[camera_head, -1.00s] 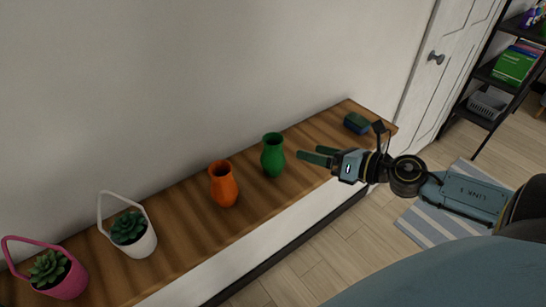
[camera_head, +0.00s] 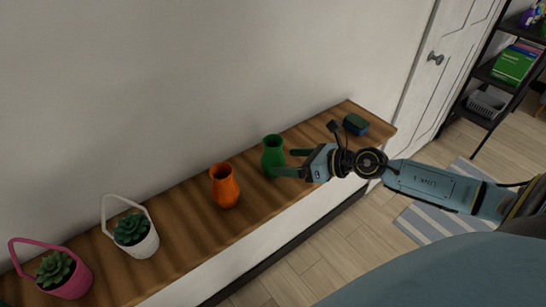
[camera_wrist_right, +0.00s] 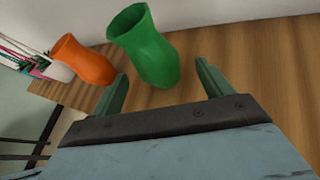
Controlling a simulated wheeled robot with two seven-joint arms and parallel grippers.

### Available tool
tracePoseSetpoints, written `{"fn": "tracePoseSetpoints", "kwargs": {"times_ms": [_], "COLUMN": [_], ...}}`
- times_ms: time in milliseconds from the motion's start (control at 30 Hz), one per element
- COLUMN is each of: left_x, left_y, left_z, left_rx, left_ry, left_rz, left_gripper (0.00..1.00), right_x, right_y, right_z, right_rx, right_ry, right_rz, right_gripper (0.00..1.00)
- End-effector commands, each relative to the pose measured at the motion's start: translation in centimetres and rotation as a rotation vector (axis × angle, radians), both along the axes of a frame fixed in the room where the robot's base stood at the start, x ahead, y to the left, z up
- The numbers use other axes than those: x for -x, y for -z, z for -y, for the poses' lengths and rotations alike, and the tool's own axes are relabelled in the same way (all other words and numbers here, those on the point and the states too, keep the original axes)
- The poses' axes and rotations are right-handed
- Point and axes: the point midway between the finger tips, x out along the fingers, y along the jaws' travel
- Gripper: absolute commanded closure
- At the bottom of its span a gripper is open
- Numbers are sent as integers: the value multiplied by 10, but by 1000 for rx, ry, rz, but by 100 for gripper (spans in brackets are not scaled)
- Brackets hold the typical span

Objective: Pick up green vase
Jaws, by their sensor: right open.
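The green vase (camera_head: 272,157) stands upright on the wooden shelf top, right of the orange vase (camera_head: 225,186). My right gripper (camera_head: 284,162) is open beside the green vase on its right, with its fingers pointing at it. In the right wrist view the green vase (camera_wrist_right: 150,50) is just beyond the open fingertips (camera_wrist_right: 160,82), roughly in line with the gap between them. Whether a finger touches the vase cannot be told. My left gripper is not in view.
The wooden shelf (camera_head: 190,226) runs along the wall. A white basket planter (camera_head: 140,245) and a pink one (camera_head: 72,282) stand at its left. A small dark blue and green box (camera_head: 355,125) lies at its right end. The orange vase (camera_wrist_right: 84,60) is close to the green one.

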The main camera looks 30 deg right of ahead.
Motion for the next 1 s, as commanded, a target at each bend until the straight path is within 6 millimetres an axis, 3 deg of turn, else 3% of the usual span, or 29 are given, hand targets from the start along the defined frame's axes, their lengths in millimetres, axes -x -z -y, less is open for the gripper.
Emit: {"fn": "tracePoseSetpoints", "kwargs": {"times_ms": [267,600,867,1000], "left_x": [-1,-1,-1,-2], "left_y": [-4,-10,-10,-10], "left_z": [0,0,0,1], "left_rx": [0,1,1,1], "left_ry": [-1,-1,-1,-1], "left_rz": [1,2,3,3], "left_gripper": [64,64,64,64], "right_x": [-12,-43,-45,-45], "right_y": [4,20,22,22], "right_z": [-9,-32,-33,-33], "right_rx": [-3,-2,0,0], "right_ry": [-1,0,-2,-2], "right_rz": [1,1,-1,-1], "right_gripper": [21,21,21,36]}}
